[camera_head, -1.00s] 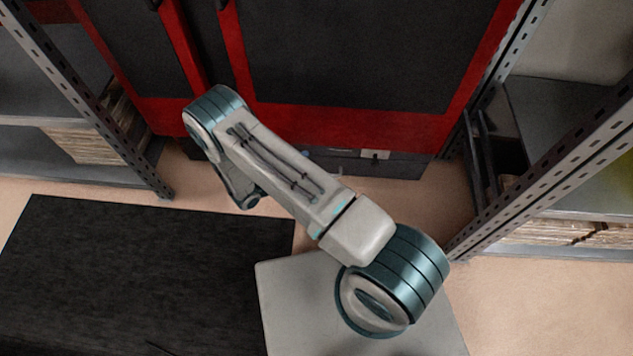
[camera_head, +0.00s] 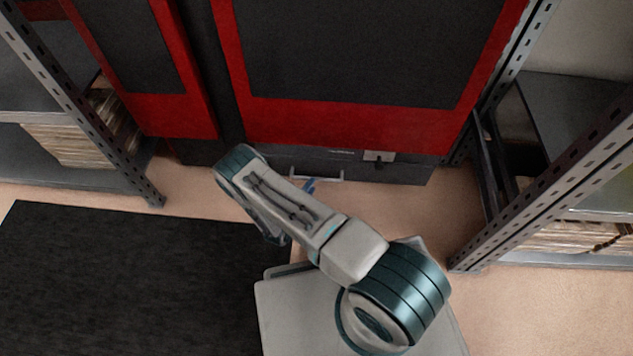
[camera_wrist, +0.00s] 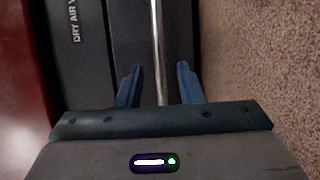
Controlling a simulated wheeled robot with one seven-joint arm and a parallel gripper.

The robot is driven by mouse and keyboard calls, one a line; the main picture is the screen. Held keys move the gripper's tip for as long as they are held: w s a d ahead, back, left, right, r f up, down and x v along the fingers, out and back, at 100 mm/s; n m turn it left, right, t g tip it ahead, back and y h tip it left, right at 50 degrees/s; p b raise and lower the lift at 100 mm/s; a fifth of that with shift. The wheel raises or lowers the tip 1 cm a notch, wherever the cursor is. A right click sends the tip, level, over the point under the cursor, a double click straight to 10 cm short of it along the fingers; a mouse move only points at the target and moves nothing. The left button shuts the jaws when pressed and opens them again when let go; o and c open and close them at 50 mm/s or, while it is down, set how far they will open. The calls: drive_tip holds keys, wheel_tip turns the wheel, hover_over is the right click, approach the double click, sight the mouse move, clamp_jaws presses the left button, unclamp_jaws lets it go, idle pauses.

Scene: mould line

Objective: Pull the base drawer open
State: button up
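The base drawer (camera_head: 402,172) is a dark grey front low under the red and black cabinet. I cannot tell whether it stands a little out. Its pale bar handle (camera_head: 336,179) shows just beyond my arm. In the wrist view the silver handle (camera_wrist: 157,45) runs upright in the picture, between the two blue fingers of my gripper (camera_wrist: 159,82). The fingers are apart, with a gap on each side of the bar. My gripper is mostly hidden behind my arm in the head view; a bit of blue finger (camera_head: 309,186) shows at the handle.
Metal shelving racks with stacked goods stand at left (camera_head: 80,130) and right (camera_head: 560,150). A black mat (camera_head: 120,280) lies on the floor at lower left. Bare floor (camera_head: 200,190) lies before the cabinet. A small light plate (camera_head: 379,156) sits above the drawer's right part.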

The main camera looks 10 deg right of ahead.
sight(317, 178)
drive_tip(key=b+x, duration=0.1)
drive_tip(key=x, duration=0.4)
drive_tip(key=shift+w+d, duration=0.1)
drive_tip(key=shift+w, duration=0.05)
clamp_jaws()
